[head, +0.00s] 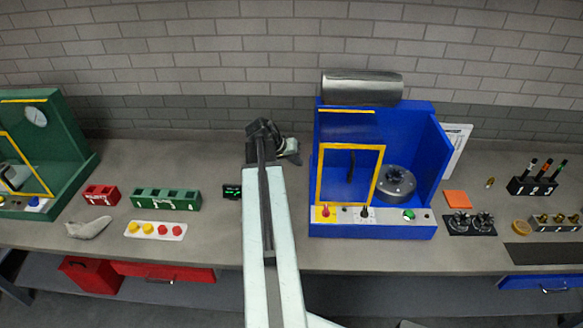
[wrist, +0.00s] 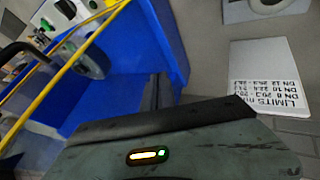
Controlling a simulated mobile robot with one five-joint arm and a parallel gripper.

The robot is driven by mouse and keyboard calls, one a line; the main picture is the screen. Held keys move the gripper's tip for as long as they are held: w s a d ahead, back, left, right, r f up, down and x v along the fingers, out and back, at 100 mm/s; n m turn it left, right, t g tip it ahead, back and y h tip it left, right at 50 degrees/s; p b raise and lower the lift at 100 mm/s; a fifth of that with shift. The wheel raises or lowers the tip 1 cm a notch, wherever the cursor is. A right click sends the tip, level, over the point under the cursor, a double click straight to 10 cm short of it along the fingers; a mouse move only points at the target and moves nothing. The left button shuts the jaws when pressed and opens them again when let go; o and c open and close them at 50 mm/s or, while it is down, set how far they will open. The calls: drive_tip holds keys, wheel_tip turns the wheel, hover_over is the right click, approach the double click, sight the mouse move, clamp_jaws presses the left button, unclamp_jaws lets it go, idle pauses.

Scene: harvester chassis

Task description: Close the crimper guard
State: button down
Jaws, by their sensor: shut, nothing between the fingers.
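The blue crimper (head: 425,155) stands on the bench right of centre. Its guard, a yellow frame with a dark handle (head: 383,165), covers only the left part of the front. The round grey die head (head: 397,182) shows uncovered to its right. The guard's yellow bars (wrist: 72,68) also cross the upper left of the wrist view, with the blue housing (wrist: 130,45) behind. My gripper (head: 290,150) is just left of the crimper, apart from the guard as far as I can see. Its dark fingers (wrist: 157,92) are shut and empty in the wrist view.
A silver cylinder (head: 362,87) lies on top of the crimper. A control strip (head: 385,215) with a red and a green button runs along its front. A green machine (head: 65,140) stands far left. A limits sheet (wrist: 268,85) is beside the crimper.

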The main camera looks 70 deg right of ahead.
drive_tip(key=shift+s+d+f, duration=0.25)
drive_tip(key=shift+s+d, duration=0.15)
drive_tip(key=shift+s, duration=0.3)
drive_tip(key=shift+s+d+f, duration=0.2)
drive_tip(key=shift+s+d, duration=0.2)
drive_tip(key=shift+s, duration=0.3)
drive_tip(key=shift+s+d+f, duration=0.25)
drive_tip(key=shift+s+d, duration=0.15)
drive_tip(key=shift+s, duration=0.3)
